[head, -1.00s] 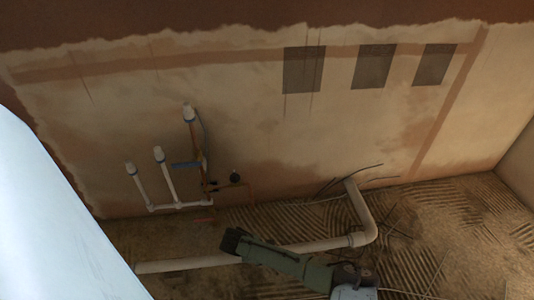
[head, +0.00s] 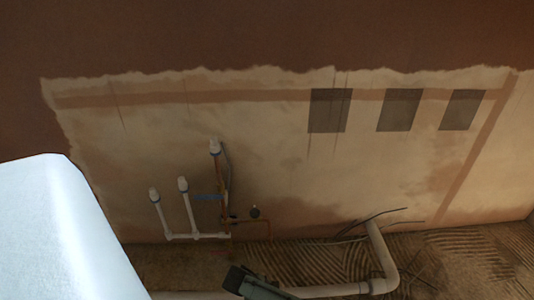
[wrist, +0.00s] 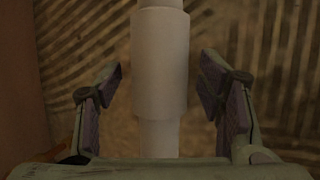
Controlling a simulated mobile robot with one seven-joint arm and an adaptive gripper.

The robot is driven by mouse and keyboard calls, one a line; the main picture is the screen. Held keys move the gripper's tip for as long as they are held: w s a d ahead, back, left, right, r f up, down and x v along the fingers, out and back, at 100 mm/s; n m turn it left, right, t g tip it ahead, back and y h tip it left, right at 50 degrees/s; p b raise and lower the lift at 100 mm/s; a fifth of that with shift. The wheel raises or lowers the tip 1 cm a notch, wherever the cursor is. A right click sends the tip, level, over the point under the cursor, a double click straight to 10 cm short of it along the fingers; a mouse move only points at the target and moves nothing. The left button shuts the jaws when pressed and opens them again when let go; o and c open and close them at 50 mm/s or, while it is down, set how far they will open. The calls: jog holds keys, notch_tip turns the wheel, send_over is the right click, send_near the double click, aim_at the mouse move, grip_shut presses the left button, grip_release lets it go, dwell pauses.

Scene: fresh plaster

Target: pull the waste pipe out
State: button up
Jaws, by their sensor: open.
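The waste pipe is a thick pale pipe (head: 386,262) that comes out of the wall's foot, bends at an elbow and runs left along the floor; its left part is cut off by the picture's bottom edge. My gripper (head: 240,277) shows as a dark green end low in the head view, over the floor pipe's line. In the wrist view a white pipe with a wider collar (wrist: 160,62) stands between the two fingers of my open gripper (wrist: 161,85). There is a gap on each side, and neither finger touches it.
Three thin white capped pipes (head: 190,212) rise at the wall on the left, beside copper pipes (head: 228,185). Loose dark cables (head: 372,217) stick out near the waste pipe. Ridged bare floor (head: 465,258) lies open to the right.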

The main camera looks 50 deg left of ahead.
jog(key=v, duration=1.2)
dwell(0.3)
